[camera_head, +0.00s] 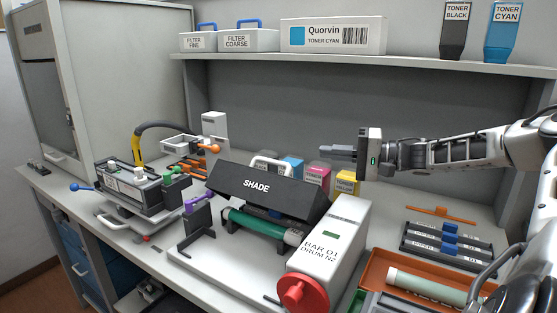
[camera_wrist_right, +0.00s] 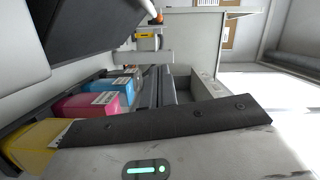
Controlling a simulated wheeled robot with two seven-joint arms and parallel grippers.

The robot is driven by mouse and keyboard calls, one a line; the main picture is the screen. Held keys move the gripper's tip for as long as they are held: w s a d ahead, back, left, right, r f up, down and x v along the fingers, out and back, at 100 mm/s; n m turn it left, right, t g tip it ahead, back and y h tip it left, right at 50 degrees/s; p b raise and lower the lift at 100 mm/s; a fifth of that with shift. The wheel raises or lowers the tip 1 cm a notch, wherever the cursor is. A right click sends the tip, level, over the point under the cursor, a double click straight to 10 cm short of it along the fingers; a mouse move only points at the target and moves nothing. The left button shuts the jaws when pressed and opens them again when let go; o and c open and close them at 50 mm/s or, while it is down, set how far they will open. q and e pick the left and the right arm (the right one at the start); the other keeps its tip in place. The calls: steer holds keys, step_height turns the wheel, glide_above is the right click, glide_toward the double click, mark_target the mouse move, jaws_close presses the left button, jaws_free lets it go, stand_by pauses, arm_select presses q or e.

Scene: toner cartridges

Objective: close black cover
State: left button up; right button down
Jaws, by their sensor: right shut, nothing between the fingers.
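The black cover (camera_head: 262,190), marked SHADE, has a white handle (camera_head: 271,162) along its top edge. It sits tilted over the white drum unit, and a green roller (camera_head: 262,226) shows below its front edge. In the right wrist view a large dark panel, which looks like the cover (camera_wrist_right: 85,25), fills the upper left. My right gripper (camera_head: 324,151) is shut and empty, behind and to the right of the cover, apart from it and above the coloured toner cartridges. My left gripper is not in view.
Magenta (camera_head: 316,178) and yellow (camera_head: 346,183) cartridges stand behind the cover. A white end housing (camera_head: 333,240) with a red knob (camera_head: 304,293) is at its right. An orange tray (camera_head: 390,262) lies front right. A shelf (camera_head: 370,60) runs above.

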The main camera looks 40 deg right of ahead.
steer(key=w+a, duration=0.4)
steer(key=a, duration=0.1)
steer(key=w+a, duration=0.2)
steer(key=shift+w+a+f+p, duration=0.2)
steer(key=shift+a+f+p, duration=0.1)
steer(key=shift+p, duration=0.1)
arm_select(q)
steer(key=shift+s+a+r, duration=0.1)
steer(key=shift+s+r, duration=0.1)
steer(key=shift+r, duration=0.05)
arm_select(e)
steer(key=shift+s+a+f, duration=0.1)
steer(key=shift+a+f, duration=0.1)
steer(key=shift+f, duration=0.05)
